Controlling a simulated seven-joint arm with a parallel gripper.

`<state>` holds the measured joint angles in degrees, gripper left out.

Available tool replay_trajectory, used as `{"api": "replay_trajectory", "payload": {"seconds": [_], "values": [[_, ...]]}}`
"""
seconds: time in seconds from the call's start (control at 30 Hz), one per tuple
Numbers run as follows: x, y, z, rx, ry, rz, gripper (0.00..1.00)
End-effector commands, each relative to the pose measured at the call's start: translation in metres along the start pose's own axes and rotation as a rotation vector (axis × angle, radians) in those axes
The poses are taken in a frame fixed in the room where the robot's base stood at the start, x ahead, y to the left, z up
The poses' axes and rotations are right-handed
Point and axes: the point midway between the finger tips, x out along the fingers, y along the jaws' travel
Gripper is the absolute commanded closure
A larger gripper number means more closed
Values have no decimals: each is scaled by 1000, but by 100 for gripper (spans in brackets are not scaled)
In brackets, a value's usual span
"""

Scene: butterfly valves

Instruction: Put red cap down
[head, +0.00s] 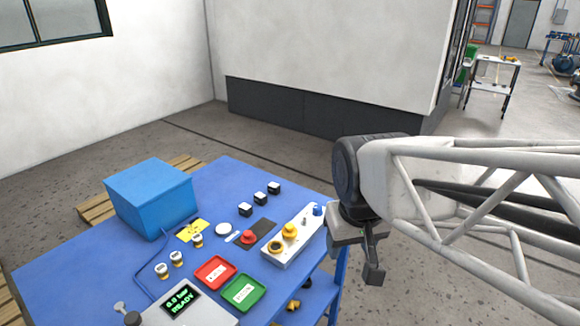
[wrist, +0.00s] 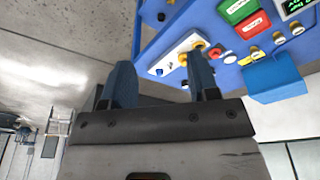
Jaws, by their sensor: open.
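A small red cap (head: 248,237) sits on a dark rectangular mat on the blue table (head: 60,255), left of a white panel (head: 300,240). In the wrist view a small red item, likely the same cap, shows (wrist: 215,52) beyond the right finger. My gripper (head: 366,258) is to the right of the panel, off the table's right edge in the head view. In the wrist view its two blue-grey fingers (wrist: 160,66) are apart with nothing between them. The gripper is open and empty, apart from the cap.
The panel bears yellow knobs (head: 290,231) and a blue one (head: 317,209). A red tray (head: 215,272), a green tray (head: 243,292), a blue box (head: 150,195), small brass-coloured fittings (head: 162,271), several black-and-white blocks (head: 260,198) and a display unit (head: 180,300) crowd the table.

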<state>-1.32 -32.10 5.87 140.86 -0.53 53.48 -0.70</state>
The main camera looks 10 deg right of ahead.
Motion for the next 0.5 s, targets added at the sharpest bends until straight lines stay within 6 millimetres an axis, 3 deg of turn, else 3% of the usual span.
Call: {"api": "replay_trajectory", "payload": {"seconds": [0.2,0.5], "values": [[-3,7,36,48,22,7,45],[-3,9,45,60,24,8,45]]}}
